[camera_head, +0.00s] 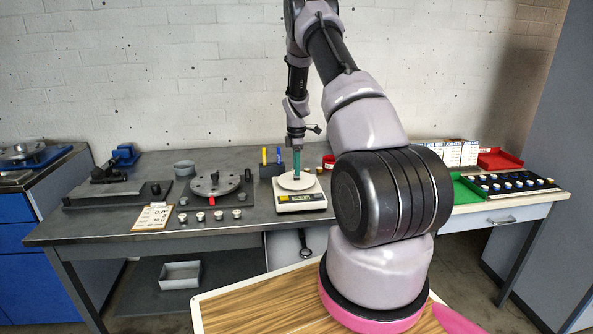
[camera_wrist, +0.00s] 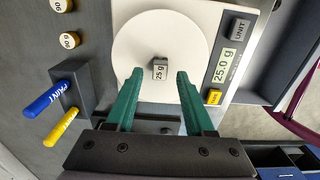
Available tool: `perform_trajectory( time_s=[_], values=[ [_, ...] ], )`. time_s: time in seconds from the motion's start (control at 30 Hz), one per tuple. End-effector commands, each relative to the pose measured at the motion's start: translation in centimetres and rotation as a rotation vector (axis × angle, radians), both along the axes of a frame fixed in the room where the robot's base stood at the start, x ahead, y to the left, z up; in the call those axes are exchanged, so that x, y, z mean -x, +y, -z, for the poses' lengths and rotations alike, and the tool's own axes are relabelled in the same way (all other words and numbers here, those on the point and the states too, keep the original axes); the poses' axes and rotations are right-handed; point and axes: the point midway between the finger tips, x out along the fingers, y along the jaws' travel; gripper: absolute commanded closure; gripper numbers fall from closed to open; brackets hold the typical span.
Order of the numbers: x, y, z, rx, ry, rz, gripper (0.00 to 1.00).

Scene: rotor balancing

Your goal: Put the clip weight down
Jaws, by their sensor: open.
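The clip weight (camera_wrist: 160,69), a small grey block marked 25 g, sits on the round white pan (camera_wrist: 133,42) of the scale. The scale's display (camera_wrist: 226,62) reads 25.0 g. In the head view the scale (camera_head: 301,202) stands near the front of the bench. My gripper (camera_wrist: 158,77) is open, with its green fingers apart and the weight between and slightly beyond their tips. In the head view my gripper (camera_head: 297,160) points down over the pan; the weight is too small to make out there.
A holder (camera_wrist: 71,90) with a blue and a yellow marker stands left of my fingers in the wrist view. A rotor disc (camera_head: 215,184) and several small weights are left of the scale. A green tray (camera_head: 467,188), a red tray (camera_head: 499,160) and a black weight rack (camera_head: 512,187) are right.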

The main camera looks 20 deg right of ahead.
Motion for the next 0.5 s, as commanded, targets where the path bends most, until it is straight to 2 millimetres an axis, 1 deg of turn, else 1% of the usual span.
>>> perform_trajectory(
  time_s=[0.03, 0.3, 0.4, 0.5],
  values=[
    [-0.1, -0.1, -1.1, 0.001, -0.005, 0.000, 0.47],
    [-0.1, -0.1, -6.9, 0.000, -0.005, 0.001, 0.47],
    [-0.1, -0.1, -8.6, 0.001, -0.004, 0.000, 0.47],
    [0.0, 0.0, -9.8, 0.001, -0.002, 0.000, 0.47]
  ],
)
